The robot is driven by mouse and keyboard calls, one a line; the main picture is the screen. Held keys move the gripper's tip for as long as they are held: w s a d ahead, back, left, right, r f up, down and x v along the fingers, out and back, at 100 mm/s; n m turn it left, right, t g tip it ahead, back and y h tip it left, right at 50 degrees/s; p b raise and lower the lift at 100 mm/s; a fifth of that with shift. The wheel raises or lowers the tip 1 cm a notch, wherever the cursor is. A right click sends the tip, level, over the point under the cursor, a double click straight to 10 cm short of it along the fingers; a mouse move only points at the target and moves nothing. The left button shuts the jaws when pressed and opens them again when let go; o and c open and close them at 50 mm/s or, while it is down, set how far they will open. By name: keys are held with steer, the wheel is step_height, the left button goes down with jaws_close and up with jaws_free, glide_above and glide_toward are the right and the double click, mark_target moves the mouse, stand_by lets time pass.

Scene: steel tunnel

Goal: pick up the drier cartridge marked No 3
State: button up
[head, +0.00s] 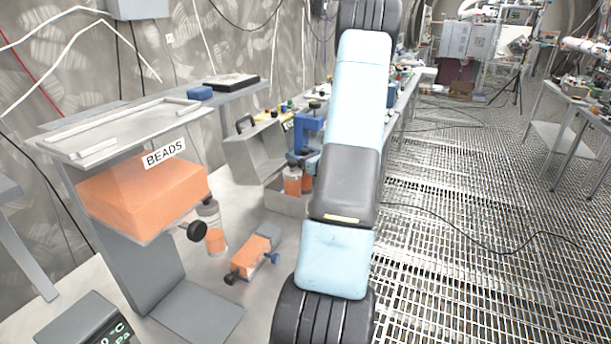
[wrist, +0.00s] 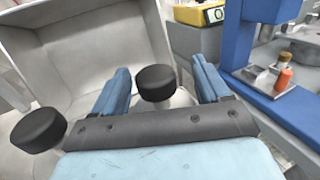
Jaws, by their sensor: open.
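My gripper (wrist: 160,68) is open in the wrist view, its two blue fingers on either side of a black round knob (wrist: 155,83). Contact with the knob cannot be told. A second black knob (wrist: 38,130) is at the left, outside the fingers. In the head view, cartridges with orange filling and dark caps (head: 291,181) stand in a low grey tray, partly hidden by my arm. No number is readable.
The box labelled BEADS (head: 140,195) stands left on the bench. The grating floor lies right.

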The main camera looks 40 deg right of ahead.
steer(key=shift+c, duration=0.3)
steer(key=c, duration=1.3)
steer(key=shift+c, duration=0.2)
steer(key=shift+r, duration=0.1)
